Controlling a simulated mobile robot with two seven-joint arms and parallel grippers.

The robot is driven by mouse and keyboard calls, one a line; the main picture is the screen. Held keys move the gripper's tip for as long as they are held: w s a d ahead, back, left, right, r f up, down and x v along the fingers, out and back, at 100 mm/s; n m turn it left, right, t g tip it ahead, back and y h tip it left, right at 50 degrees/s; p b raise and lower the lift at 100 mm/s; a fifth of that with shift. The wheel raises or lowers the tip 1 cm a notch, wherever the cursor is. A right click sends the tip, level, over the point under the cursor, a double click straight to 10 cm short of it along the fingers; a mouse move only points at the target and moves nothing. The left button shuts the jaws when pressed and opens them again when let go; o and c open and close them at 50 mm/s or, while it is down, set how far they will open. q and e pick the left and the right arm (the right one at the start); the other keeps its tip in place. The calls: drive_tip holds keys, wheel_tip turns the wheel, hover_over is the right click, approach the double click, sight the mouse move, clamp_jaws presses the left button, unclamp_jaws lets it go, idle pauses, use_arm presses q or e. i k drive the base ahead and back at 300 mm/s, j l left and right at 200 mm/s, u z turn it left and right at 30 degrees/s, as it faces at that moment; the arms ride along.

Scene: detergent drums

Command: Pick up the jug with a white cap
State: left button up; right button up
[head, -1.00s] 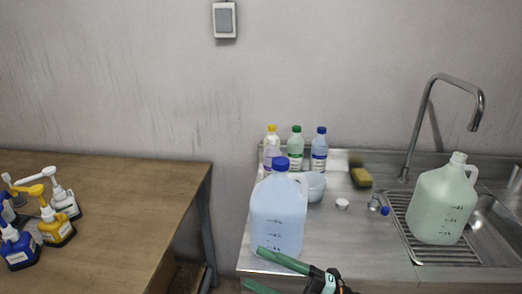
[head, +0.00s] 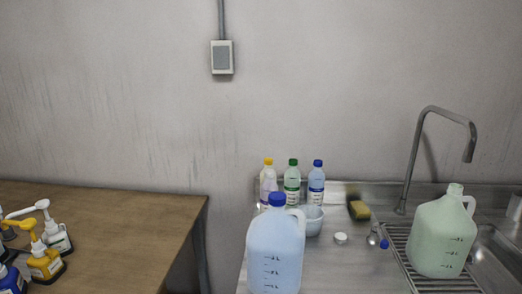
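A large translucent jug with pale green liquid (head: 441,240) stands upright at the right, on the ribbed drainboard by the sink. Its handle is on its right side. Its top is whitish; I cannot tell surely whether that is a cap or a bare neck. A second large jug with pale blue liquid (head: 275,255) and a blue cap stands at the front left of the steel counter, cut off by the lower edge. A small loose white cap (head: 341,238) lies on the counter between the jugs. Neither of my grippers is in view.
Three small bottles (head: 291,184) and a white bowl (head: 313,220) stand behind the blue jug. A yellow sponge (head: 359,210), a small clear blue-capped bottle (head: 377,236) and a curved faucet (head: 420,130) are nearby. Pump bottles (head: 45,262) stand on the wooden table (head: 130,225).

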sight(443, 233)
drive_tip(key=z, duration=1.25)
drive_tip(key=l+u, duration=0.1)
drive_tip(key=u, duration=0.4)
drive_tip(key=l+u, duration=0.1)
drive_tip(key=u, duration=0.4)
drive_tip(key=l+u, duration=0.1)
drive_tip(key=u, duration=0.35)
drive_tip(key=l+u, duration=0.45)
drive_tip(key=k+l+u, duration=0.15)
drive_tip(key=l+u, duration=0.25)
drive_tip(key=k+l+u, duration=0.4)
drive_tip(key=k+l, duration=0.15)
drive_tip(key=l, duration=0.15)
